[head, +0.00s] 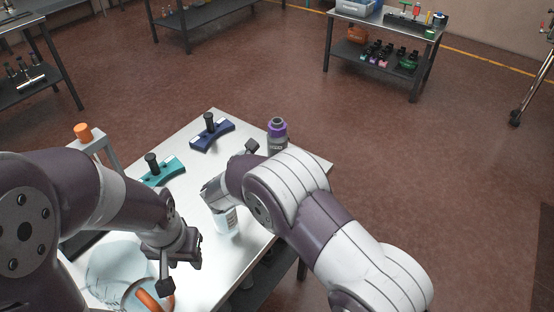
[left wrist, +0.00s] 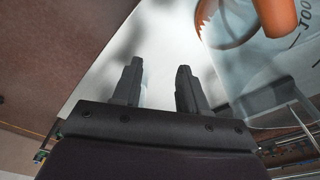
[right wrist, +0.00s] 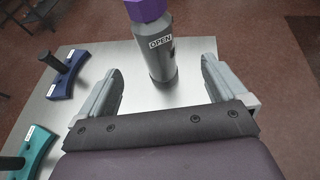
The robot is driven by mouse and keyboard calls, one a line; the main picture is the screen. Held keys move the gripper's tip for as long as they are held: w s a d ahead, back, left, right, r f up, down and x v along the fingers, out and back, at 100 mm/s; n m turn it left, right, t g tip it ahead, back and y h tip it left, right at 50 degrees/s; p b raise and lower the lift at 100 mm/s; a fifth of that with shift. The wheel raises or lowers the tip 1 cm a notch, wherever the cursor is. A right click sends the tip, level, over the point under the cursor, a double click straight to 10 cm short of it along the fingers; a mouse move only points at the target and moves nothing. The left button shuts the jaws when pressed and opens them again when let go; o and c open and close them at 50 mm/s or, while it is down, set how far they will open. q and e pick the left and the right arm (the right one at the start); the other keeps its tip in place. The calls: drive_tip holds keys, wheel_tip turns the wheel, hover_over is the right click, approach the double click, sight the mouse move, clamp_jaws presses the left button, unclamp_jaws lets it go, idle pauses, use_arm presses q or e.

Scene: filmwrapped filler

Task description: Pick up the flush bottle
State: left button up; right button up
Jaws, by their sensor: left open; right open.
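A grey bottle with a purple cap (head: 278,143) stands upright near the far right edge of the metal table. In the right wrist view the bottle (right wrist: 162,62) carries an "OPEN" label and stands ahead, in line with the gap between the fingers. My right gripper (right wrist: 164,82) is open and empty, with its fingers short of the bottle. A pale bottle (head: 227,222) with a label stands below my right forearm, partly hidden. Which bottle is the flush bottle I cannot tell for sure. My left gripper (left wrist: 160,68) is open and empty over the table's near part.
Teal (head: 162,171) and navy (head: 212,132) holders with black knobs lie on the table (head: 190,200). A clear container (head: 112,262) with an orange handle is at near left, beside my left gripper. An orange-topped post (head: 83,132) stands at the left edge. Other benches are farther off.

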sight(273, 148)
drive_tip(key=p+x, duration=0.1)
drive_tip(key=x, duration=0.5)
drive_tip(key=shift+w, duration=0.1)
drive_tip(key=shift+w+p, duration=0.2)
drive_tip(key=shift+p, duration=0.15)
drive_tip(key=p+x, duration=0.1)
drive_tip(key=x, duration=0.1)
drive_tip(key=shift+w+r+p, duration=0.1)
drive_tip(key=shift+w+p, duration=0.3)
drive_tip(key=x, duration=0.2)
drive_tip(key=shift+w+f, duration=0.3)
drive_tip(key=shift+f, duration=0.05)
drive_tip(key=shift+s, duration=0.15)
drive_tip(key=shift+c, duration=1.2)
drive_tip(key=shift+r, duration=0.1)
drive_tip(key=c, duration=1.5)
drive_tip(key=shift+r, duration=0.15)
clamp_jaws()
